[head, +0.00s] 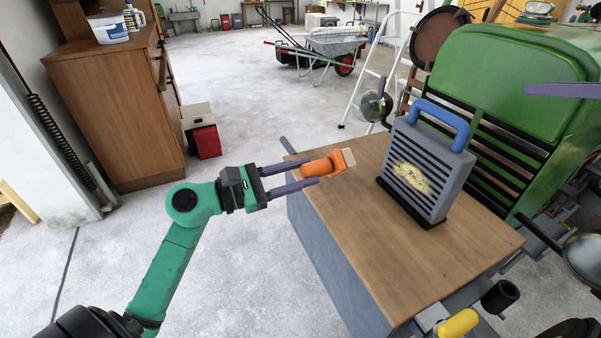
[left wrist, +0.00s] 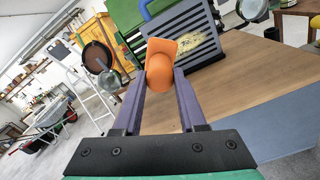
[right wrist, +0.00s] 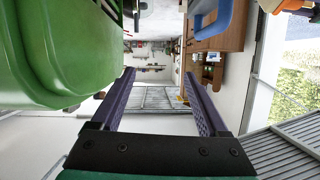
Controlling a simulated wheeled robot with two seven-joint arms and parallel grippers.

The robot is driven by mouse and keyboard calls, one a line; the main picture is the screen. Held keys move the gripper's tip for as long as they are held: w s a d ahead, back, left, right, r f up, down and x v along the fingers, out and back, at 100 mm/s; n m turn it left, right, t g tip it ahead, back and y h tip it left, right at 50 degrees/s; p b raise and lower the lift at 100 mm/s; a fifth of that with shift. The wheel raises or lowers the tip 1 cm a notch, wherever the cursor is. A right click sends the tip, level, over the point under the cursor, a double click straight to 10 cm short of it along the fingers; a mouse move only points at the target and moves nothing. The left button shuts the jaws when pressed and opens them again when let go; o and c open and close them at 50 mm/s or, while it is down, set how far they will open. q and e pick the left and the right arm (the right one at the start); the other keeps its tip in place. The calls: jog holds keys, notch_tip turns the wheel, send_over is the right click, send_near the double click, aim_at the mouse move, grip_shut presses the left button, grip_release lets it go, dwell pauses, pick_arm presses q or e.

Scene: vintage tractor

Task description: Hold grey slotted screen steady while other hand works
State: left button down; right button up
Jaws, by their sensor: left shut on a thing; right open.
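The grey slotted screen (head: 432,158) stands upright in a black base strip on the wooden bench top (head: 360,215). It has a blue handle (head: 440,115) on top and a pale yellow patch on its slats. My left gripper (head: 312,172) is shut on an orange-handled tool (head: 322,166) with a pale block end, above the bench's left edge and apart from the screen. The orange part also shows between the fingers in the left wrist view (left wrist: 161,62). My right gripper (right wrist: 159,74) is open and empty; in the head view only a purple finger shows at the right edge.
A green tractor body (head: 510,75) with a dark grille stands right behind the screen. A yellow-ended part (head: 458,324) is at the bench's front edge. A white stepladder (head: 385,65) and wheelbarrow (head: 330,45) stand behind. The bench top left of the screen is clear.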

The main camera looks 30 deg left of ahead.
aim_at(443, 114)
jog(key=s+a+f+n+g+h, duration=0.2)
jog(key=s+a+f+n+g, duration=0.15)
jog(key=a, duration=0.45)
jog(key=shift+m, duration=0.55)
jog(key=x, duration=0.9)
jog(key=shift+a+r, duration=0.3)
jog(key=shift+a, duration=0.1)
jog(key=shift+s, duration=0.1)
grip_shut()
